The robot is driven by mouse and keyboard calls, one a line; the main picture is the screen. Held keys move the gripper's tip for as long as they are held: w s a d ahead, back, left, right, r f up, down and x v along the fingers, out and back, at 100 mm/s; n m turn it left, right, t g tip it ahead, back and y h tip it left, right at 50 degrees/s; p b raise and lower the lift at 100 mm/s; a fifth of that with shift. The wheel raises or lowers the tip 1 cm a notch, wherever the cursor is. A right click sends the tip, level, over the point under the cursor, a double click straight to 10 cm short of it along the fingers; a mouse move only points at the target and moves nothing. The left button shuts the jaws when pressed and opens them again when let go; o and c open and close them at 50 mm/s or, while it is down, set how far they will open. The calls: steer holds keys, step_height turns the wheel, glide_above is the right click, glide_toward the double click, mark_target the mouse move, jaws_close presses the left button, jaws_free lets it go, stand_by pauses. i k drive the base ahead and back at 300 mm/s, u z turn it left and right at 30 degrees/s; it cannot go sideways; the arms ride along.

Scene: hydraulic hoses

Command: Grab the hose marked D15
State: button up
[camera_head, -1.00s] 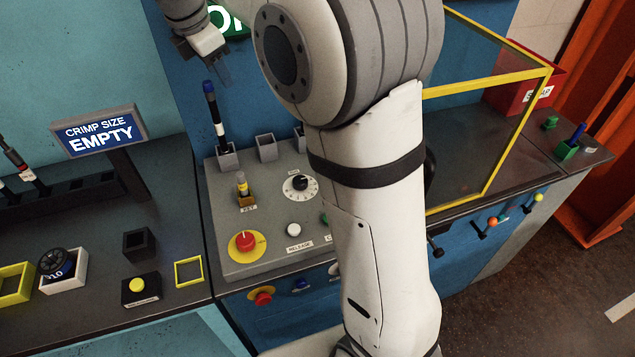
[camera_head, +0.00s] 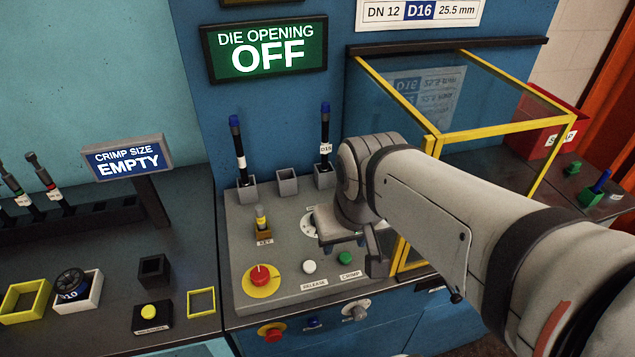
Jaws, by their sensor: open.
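The hose marked D15 (camera_head: 325,137) stands upright in the right of three grey holders on the console. It is dark with a blue top end and a white D15 label. My gripper (camera_head: 360,246) is open, low over the front of the console, below and to the right of the hose and apart from it. My wrist hides part of the gripper, and its fingers are only partly seen.
Another blue-topped hose (camera_head: 239,152) stands in the left holder; the middle holder (camera_head: 287,181) is empty. A yellow-framed guard (camera_head: 432,148) is close on the right. The console carries a red button (camera_head: 260,275) and a key (camera_head: 262,220). More hoses (camera_head: 48,178) stand in a rack at left.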

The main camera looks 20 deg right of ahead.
mark_target(325, 148)
steer(key=u, duration=0.45)
steer(key=k, duration=1.3)
steer(key=z, duration=0.35)
steer(key=i, duration=1)
steer(key=z, duration=0.1)
